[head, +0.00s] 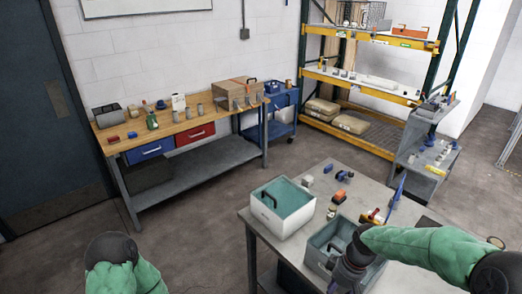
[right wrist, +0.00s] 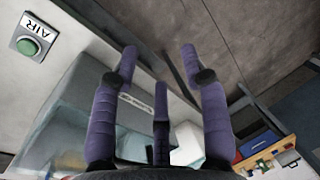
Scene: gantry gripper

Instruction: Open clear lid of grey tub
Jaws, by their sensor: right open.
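The grey tub (head: 313,262) stands on the steel table at the lower right of the head view. Its top looks teal and see-through, with a dark handle, and appears covered; my gripper hides its right front part. My right gripper (head: 346,264) is over the tub's front right side. In the right wrist view, its purple fingers (right wrist: 158,62) are spread apart with nothing held between them, and the grey tub (right wrist: 85,110) with a small label is behind them. Contact cannot be told. My left arm shows at the bottom left; its gripper is out of view.
A white tub (head: 284,221) with a teal clear top stands left of the grey tub. Small parts (head: 342,175) lie behind it on the table (head: 375,180). A green AIR button (right wrist: 27,46) shows in the right wrist view. A workbench (head: 180,127) stands far left.

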